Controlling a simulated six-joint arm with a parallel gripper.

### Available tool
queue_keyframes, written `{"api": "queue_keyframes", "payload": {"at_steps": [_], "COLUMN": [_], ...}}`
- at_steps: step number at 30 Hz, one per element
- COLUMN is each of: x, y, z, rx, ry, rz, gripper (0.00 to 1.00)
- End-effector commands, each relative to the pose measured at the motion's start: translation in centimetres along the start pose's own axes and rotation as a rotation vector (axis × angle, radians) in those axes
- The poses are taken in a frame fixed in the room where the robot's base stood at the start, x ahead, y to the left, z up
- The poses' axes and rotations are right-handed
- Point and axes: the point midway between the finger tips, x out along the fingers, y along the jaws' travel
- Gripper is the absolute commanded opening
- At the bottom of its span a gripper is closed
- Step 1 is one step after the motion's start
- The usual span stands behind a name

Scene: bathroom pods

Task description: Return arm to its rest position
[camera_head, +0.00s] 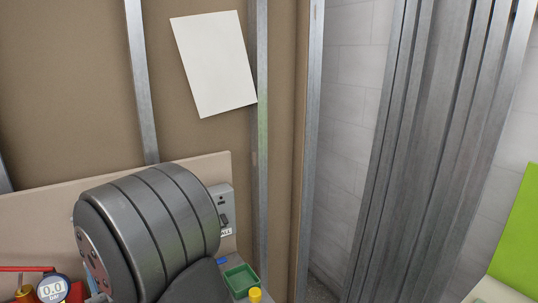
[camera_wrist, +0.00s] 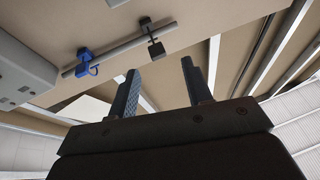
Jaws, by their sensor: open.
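My gripper (camera_wrist: 160,67) shows in the wrist view with its two dark fingers apart. Nothing is between the fingers. They point toward a beige panel (camera_wrist: 205,20). I cannot tell the distance to it. In the head view a large dark rounded arm link, which looks like mine, fills the lower left; my gripper is not visible there.
In the wrist view a rail (camera_wrist: 118,48) carries a blue item (camera_wrist: 85,63) and a black item (camera_wrist: 155,46). The head view shows a gauge (camera_head: 52,289), switch box (camera_head: 221,200), green tray (camera_head: 241,280), yellow cap (camera_head: 255,295), white sheet (camera_head: 214,62) and metal studs (camera_head: 142,80).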

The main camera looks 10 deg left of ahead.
Motion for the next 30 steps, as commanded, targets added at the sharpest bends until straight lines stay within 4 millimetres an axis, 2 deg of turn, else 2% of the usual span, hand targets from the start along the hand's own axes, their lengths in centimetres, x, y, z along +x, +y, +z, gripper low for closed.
{"api": "queue_keyframes", "payload": {"at_steps": [6,14,29,30], "x": [1.2,1.9,2.0,2.0], "y": [1.2,2.3,2.8,2.8], "z": [-0.8,-1.3,-1.4,-1.4], "rx": [0.017,0.015,0.009,0.009], "ry": [-0.047,-0.103,-0.129,-0.129], "rz": [-0.074,-0.139,-0.164,-0.163], "gripper": [0.45,0.45,0.45,0.53]}}
